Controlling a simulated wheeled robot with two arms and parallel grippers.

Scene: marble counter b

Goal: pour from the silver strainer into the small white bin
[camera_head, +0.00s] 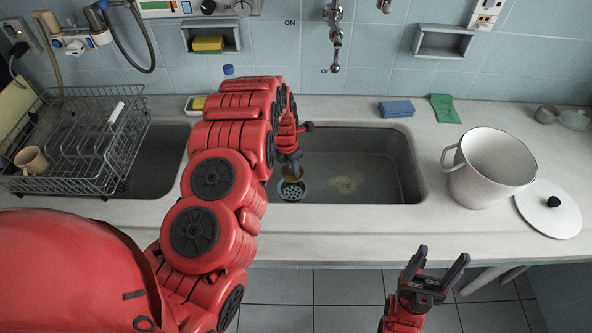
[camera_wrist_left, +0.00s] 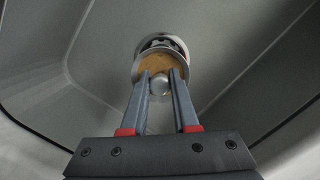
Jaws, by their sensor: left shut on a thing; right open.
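My left gripper (camera_head: 290,168) reaches down into the right-hand sink basin. In the left wrist view its fingers (camera_wrist_left: 162,77) are shut on the small round silver knob of the strainer (camera_wrist_left: 147,67), whose inside looks tan-brown. The white bin (camera_head: 470,183), a round pot-like vessel with a side handle, stands upright and open on the counter at right. My right gripper (camera_head: 435,262) is open and empty, before the counter's front edge.
A white lid (camera_head: 548,215) with a black knob lies right of the bin. A blue sponge (camera_head: 396,109) and green cloth (camera_head: 445,108) lie behind the basin (camera_head: 385,165). A wire dish rack (camera_head: 95,150) holding a mug stands at left. A tap (camera_head: 335,30) hangs above.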

